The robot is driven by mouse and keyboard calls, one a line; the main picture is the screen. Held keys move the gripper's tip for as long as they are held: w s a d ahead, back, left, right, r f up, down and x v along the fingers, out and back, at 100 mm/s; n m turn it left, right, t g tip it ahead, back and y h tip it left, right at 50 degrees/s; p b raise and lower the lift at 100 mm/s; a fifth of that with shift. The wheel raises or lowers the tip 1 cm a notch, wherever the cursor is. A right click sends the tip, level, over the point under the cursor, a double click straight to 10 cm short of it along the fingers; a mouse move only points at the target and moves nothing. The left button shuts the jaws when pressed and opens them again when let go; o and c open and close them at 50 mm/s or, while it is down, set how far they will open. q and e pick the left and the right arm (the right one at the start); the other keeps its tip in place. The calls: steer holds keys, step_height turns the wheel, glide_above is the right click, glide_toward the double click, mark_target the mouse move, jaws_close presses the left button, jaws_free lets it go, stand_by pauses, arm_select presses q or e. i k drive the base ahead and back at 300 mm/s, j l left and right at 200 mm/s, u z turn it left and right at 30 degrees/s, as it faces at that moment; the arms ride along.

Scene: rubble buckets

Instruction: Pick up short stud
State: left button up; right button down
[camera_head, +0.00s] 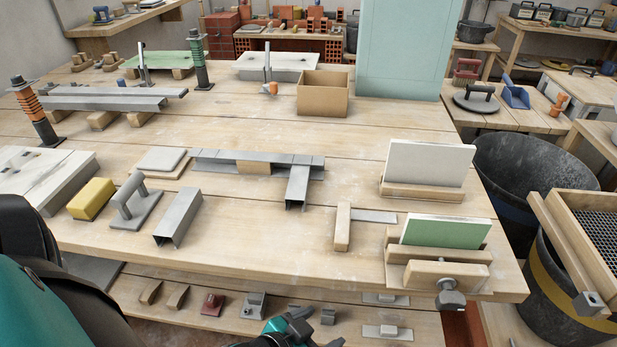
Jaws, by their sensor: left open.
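A short grey metal stud (178,217), a channel piece, lies alone on the workbench (260,240) near its front edge, right of a grey float. Another short grey channel (297,187) lies against a long grey track (215,161) in the middle of the bench. I cannot tell which of the two is meant. My left gripper (300,328) is at the bottom of the view, below the bench's front edge and in front of the lower shelf. It is open, apart from both channels, and partly cut off by the frame. My right gripper is not in view.
Left of the stud are the grey float (132,204) and a yellow sponge (91,199). A wooden square (342,226) and a clamped holder with a green board (445,232) stand to the right. Black buckets (520,175) stand beyond the right edge. The bench between stud and square is clear.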

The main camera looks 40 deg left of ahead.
mark_target(179, 218)
steer(key=k+l+u, duration=0.1)
steer(key=u, duration=1.35)
